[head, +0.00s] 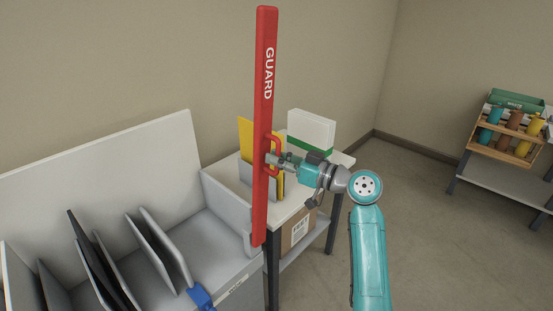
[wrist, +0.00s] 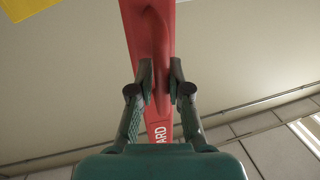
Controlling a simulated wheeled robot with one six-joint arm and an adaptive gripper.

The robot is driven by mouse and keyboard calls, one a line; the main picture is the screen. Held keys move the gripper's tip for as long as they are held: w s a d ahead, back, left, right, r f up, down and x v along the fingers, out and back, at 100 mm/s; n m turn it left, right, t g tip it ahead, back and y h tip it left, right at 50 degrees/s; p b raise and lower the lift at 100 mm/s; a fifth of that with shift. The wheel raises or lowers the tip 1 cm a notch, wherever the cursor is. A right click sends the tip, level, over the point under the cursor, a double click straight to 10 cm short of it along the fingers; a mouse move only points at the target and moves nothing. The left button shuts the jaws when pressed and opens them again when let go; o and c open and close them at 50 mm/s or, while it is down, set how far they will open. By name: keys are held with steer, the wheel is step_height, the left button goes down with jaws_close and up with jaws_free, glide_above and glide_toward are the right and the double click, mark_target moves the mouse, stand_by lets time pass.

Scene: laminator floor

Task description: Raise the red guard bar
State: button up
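The red guard bar (head: 265,95), marked GUARD in white, stands almost upright at the right end of the grey machine in the head view. A red loop handle (head: 276,143) sticks out from its right side. My gripper (head: 272,159) is at this handle. In the wrist view the red bar (wrist: 138,22) runs up the picture, and the handle (wrist: 161,60) lies between the two fingers of my gripper (wrist: 162,84). The fingers appear closed on it from both sides. The handle's lower part is partly hidden by the gripper.
The machine's bed (head: 215,240) holds several upright panels and a blue part (head: 200,296). Behind the bar, a side table (head: 293,205) carries yellow sheets (head: 246,135) and a white-and-green box (head: 311,130). A rack of bottles (head: 505,140) stands far right. The floor between is clear.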

steer(key=o, duration=0.4)
steer(key=shift+w+d+f, duration=0.2)
steer(key=shift+w+d, duration=0.05)
steer(key=shift+w, duration=0.05)
steer(key=shift+c, duration=0.2)
steer(key=shift+s, duration=0.15)
steer(key=v, duration=1.1)
steer(key=shift+s+d, duration=0.15)
steer(key=shift+d, duration=0.25)
